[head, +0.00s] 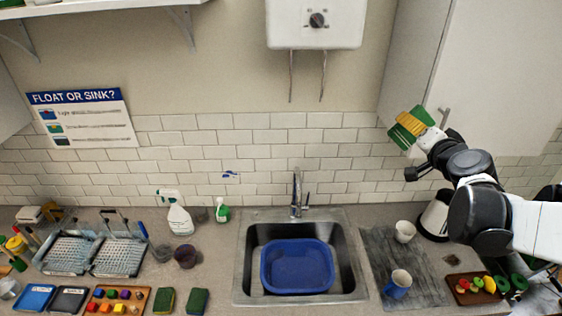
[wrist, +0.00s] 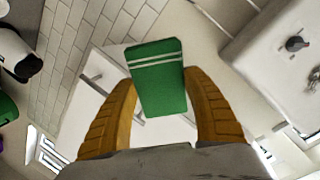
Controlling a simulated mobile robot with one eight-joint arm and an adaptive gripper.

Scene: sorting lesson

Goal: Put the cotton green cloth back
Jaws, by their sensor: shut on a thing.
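The green cloth (wrist: 158,85), a folded rectangle with two white stripes near one end, is between the yellow fingers of my gripper (wrist: 162,110) in the wrist view. My gripper is shut on it. In the head view my gripper (head: 416,122) is raised high at the right, well above the counter and in front of the white cabinet (head: 495,75). Part of the green cloth (head: 401,138) shows beside the yellow fingers there; the rest is hidden behind them.
A steel sink holds a blue basin (head: 297,268). A wire rack (head: 118,255) and block tray (head: 117,306) stand left, with two green sponges (head: 198,302) nearby. Mugs (head: 398,284) stand on a dark mat (head: 412,250); a food tray (head: 475,288) is right of it. A heater (head: 315,25) hangs above.

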